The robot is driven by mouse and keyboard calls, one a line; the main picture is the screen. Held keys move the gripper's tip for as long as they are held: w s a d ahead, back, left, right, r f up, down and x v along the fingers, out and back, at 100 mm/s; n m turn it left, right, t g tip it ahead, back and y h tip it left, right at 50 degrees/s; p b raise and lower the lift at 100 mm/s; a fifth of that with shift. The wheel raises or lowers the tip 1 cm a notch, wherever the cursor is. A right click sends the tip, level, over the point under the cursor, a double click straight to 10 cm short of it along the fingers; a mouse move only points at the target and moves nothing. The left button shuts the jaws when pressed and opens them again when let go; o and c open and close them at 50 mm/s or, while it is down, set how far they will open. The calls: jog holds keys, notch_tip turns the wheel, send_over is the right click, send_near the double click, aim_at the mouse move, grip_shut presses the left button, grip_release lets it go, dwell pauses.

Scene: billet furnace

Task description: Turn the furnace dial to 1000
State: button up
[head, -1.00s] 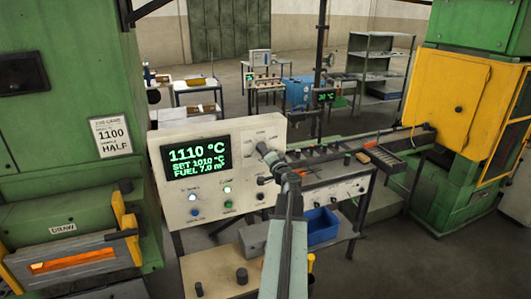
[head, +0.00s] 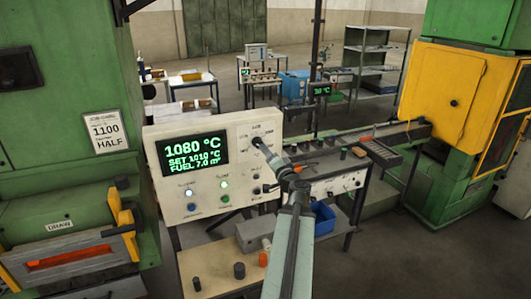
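The control panel (head: 215,210) is a cream box right of the green furnace (head: 55,160). Its display (head: 193,155) reads 1080 °C in green, with SET 1010 °C and FUEL 7.0 below. The dial (head: 257,141) is at the panel's upper right, with small scale marks around it. My gripper (head: 264,148) is at the dial, reaching from the lower right, and covers part of it. Its fingers are too small to tell open from shut, or whether they grip the dial.
Lit buttons (head: 224,185) and small dark knobs sit lower on the panel. A card (head: 106,132) on the furnace reads 1100 and HALF. The draw slot (head: 70,255) glows orange. A bench (head: 215,258) with small cylinders stands below, and a blue bin (head: 324,217) is at right.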

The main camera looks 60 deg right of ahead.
aim_at(258, 143)
jog(key=shift+w, duration=0.1)
jog(key=w+d+m, duration=0.1)
jog(key=w+m, duration=0.1)
jog(key=m, duration=0.6)
jog(key=w+d+m, duration=0.2)
jog(key=m, duration=0.6)
jog(key=w+d+m, duration=0.1)
jog(key=w+m, duration=0.1)
jog(key=m, duration=0.6)
jog(key=shift+w+d+f, duration=0.15)
jog(key=shift+w+d, duration=0.05)
jog(key=shift+d, duration=0.2)
grip_shut()
jog(key=shift+s+n, duration=0.1)
jog(key=shift+n, duration=0.2)
